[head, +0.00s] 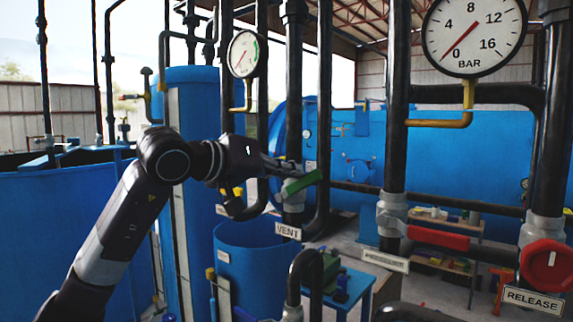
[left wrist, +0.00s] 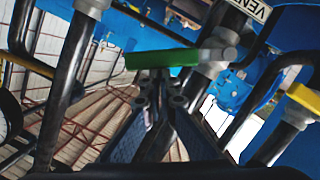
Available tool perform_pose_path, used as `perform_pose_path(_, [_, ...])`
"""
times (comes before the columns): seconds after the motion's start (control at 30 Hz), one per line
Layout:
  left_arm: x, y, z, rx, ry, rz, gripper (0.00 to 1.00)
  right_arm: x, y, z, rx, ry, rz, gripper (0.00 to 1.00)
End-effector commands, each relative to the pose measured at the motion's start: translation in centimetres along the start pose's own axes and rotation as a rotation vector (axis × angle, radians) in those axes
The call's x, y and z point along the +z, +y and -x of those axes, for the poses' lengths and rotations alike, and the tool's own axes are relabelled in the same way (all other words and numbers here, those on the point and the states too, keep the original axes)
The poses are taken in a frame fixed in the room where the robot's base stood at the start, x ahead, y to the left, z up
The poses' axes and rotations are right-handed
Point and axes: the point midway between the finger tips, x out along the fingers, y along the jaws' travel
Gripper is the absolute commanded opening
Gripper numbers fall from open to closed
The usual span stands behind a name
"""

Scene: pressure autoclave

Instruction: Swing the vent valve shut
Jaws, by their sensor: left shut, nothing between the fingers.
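The vent valve has a green lever handle (head: 301,184) on a grey body (head: 293,204) on a vertical black pipe. The lever sticks out sideways to the right of the pipe, tilted slightly up. The VENT sign (head: 288,231) hangs below it. My left gripper (head: 282,168) is shut and empty close beside the lever. In the left wrist view the lever (left wrist: 162,59) lies across the picture just beyond the closed fingertips (left wrist: 158,88); I cannot tell if they touch. My right gripper is not in view.
A red lever (head: 438,238) and a red RELEASE knob (head: 546,267) sit on pipes at the right. Pressure gauges (head: 473,36) (head: 243,54) hang above. Vertical black pipes (head: 325,120) stand close to my left gripper. A blue open tank (head: 250,255) is below.

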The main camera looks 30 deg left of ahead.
Motion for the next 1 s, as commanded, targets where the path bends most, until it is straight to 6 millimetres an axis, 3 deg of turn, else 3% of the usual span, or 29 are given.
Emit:
perform_pose_path(0.53, [4.7,0.4,-1.2,-0.102,-0.004,-0.409,0.00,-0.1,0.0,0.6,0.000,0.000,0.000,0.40])
perform_pose_path(1.0, [6.0,0.1,-1.5,-0.104,-0.004,-0.413,0.00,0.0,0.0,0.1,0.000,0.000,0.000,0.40])
